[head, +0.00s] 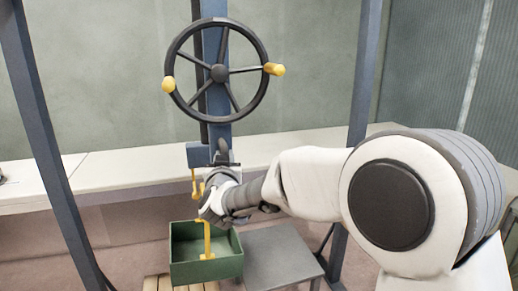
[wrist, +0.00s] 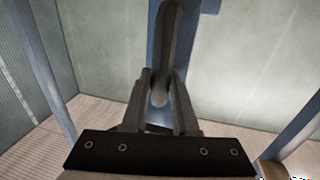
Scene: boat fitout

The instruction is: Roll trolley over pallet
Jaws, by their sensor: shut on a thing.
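A blue upright (head: 217,110) carries a large dark handwheel (head: 219,72) with two yellow knobs. I take this upright to be part of the trolley, but its top is out of view. A small blue block (head: 198,156) with a yellow hook (head: 194,183) sits low on it. A green bin (head: 206,271) with a yellow bail (head: 207,240) is below, partly over the slatted wooden pallet (head: 180,286). My gripper (head: 218,183) is at the upright's lower end. In the wrist view its fingers (wrist: 160,103) are shut on a dark grey handle (wrist: 170,45). Whether hook and bail touch is hidden.
A grey flat-topped block (head: 280,256) stands right of the bin. Blue frame posts rise at left (head: 38,110) and right (head: 361,90). A long pale ledge (head: 120,170) runs along the back wall.

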